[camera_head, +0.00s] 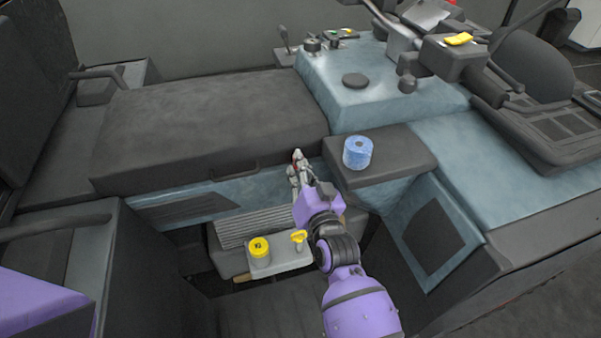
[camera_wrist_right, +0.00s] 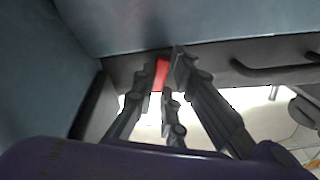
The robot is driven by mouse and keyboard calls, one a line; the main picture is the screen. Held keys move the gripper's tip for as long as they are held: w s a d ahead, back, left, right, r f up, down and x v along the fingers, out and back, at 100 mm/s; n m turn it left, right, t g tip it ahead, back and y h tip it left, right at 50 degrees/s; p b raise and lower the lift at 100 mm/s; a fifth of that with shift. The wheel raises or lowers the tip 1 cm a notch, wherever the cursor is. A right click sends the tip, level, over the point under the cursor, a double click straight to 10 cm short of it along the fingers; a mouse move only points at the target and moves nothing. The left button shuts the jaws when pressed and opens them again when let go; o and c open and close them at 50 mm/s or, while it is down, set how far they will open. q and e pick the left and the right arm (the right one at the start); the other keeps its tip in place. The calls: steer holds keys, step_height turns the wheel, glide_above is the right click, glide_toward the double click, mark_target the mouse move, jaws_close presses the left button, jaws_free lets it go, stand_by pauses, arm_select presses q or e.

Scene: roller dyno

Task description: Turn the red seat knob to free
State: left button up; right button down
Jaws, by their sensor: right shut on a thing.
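The red seat knob (camera_wrist_right: 162,72) shows in the right wrist view as a narrow red piece between the fingertips, just below a blue-grey panel. In the head view only a small red spot of it (camera_head: 297,153) shows at the front edge of the seat base, mostly hidden by the fingers. My right gripper (camera_head: 298,170) reaches up to it from below and is shut on it. The fingers (camera_wrist_right: 163,77) touch it from both sides. Which way the knob is turned cannot be told. My left gripper is out of view.
A dark seat cushion (camera_head: 210,120) with a handle (camera_head: 236,172) lies behind the knob. A blue roll (camera_head: 357,152) stands on a dark ledge to the right. A yellow-topped can (camera_head: 259,247) and a yellow knob (camera_head: 299,237) sit below, left of my right arm.

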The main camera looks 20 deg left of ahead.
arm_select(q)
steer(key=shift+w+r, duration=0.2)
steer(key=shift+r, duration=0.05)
arm_select(e)
steer(key=m, duration=1.2)
steer(key=shift+f, duration=0.1)
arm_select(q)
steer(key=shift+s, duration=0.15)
arm_select(e)
steer(key=c, duration=1.9)
jaws_free()
steer(key=shift+o, duration=0.5)
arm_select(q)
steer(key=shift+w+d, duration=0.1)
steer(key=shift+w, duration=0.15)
